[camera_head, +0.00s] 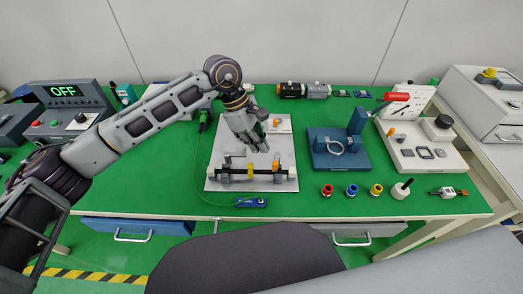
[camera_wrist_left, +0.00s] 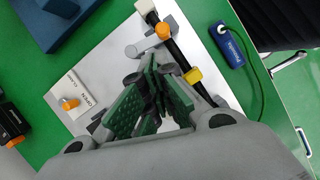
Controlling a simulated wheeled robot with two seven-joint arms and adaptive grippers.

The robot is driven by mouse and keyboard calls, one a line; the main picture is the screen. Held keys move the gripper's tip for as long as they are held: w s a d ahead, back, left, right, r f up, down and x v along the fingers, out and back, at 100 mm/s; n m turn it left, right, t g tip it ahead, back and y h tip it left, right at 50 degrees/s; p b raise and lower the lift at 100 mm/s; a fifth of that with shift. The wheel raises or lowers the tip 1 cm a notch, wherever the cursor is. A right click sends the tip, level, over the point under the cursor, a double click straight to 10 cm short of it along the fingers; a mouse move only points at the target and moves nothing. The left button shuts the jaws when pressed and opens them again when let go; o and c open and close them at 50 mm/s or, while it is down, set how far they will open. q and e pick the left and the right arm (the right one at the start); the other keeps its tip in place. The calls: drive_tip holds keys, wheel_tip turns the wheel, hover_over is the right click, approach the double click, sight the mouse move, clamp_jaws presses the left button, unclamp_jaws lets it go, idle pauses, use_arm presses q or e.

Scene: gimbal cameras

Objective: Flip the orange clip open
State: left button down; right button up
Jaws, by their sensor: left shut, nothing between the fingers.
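A black rod with white ends lies across the grey plate (camera_head: 215,150). An orange clip (camera_head: 277,178) is on its right part, near a grey block; the wrist view shows the clip (camera_wrist_left: 163,30) near the rod's white end. A yellow clip (camera_head: 250,172) sits on the rod's middle, seen also in the wrist view (camera_wrist_left: 193,74). My left gripper (camera_head: 262,148) is shut and empty above the plate, behind the rod. In the wrist view its green-padded fingers (camera_wrist_left: 155,95) cover part of the plate and rod. Whether the orange clip is open I cannot tell. My right gripper is out of view.
Another orange piece (camera_head: 276,122) stands at the plate's back, beside printed labels. A blue device (camera_head: 251,202) with a green cable lies in front of the plate. A blue fixture (camera_head: 325,158) stands to the right, with coloured rings before it. A control box (camera_head: 70,110) is at left.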

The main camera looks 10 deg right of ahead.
use_arm(q)
drive_tip(key=v, duration=0.8)
idle(0.5)
